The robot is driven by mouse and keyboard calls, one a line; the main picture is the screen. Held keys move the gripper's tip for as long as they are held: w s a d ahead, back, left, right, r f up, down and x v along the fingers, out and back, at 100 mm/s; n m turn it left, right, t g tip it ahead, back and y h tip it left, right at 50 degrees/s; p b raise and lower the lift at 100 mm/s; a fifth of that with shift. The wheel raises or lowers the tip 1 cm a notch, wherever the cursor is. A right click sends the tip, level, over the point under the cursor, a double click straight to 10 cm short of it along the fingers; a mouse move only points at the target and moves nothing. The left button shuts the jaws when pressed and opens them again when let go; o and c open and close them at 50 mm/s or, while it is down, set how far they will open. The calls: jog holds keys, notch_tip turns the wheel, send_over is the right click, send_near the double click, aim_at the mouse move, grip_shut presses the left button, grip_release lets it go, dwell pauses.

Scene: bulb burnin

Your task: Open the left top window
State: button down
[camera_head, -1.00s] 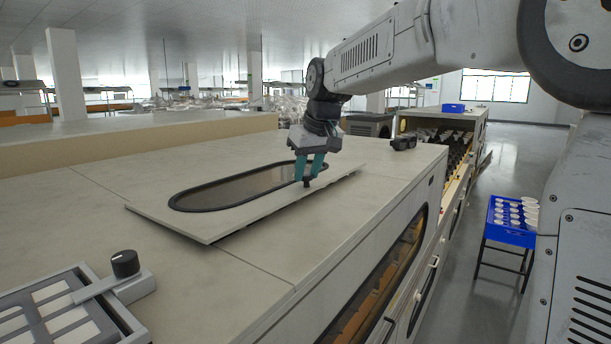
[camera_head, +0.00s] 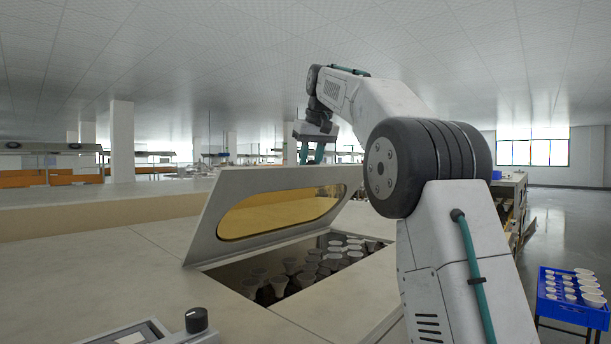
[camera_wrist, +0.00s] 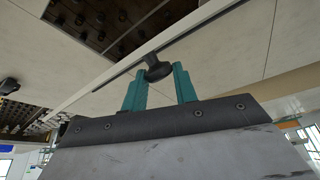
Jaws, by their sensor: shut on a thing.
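The window (camera_head: 207,230) is a pale panel with an oval amber pane, seen in the head view. It stands tilted up steeply from the machine top, hinged along its far side as far as I can tell. Below it the opening (camera_head: 235,268) shows several grey and white cone-shaped bulbs (camera_head: 325,262). My gripper (camera_head: 312,158) is at the upper edge of the window, with its teal fingers pointing down. In the wrist view my gripper (camera_wrist: 158,88) has its fingers around the dark knob (camera_wrist: 157,70) on the panel edge. The knob is hidden in the head view.
A control box with a black dial (camera_head: 197,320) sits at the front left of the machine top.

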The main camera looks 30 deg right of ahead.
jog(key=w, duration=0.1)
jog(key=w+a+r, duration=0.1)
jog(key=w, duration=0.2)
jog(key=shift+w+a+r, duration=0.1)
jog(key=shift+a+r, duration=0.25)
jog(key=shift+a, duration=0.05)
jog(key=shift+r, duration=0.1)
jog(key=c, duration=1.3)
grip_release()
jog(key=shift+a, duration=0.15)
jog(key=shift+o, duration=1)
jog(key=shift+w+a, duration=0.1)
jog(key=shift+a, duration=0.15)
jog(key=shift+d, duration=0.4)
jog(key=shift+r, duration=0.2)
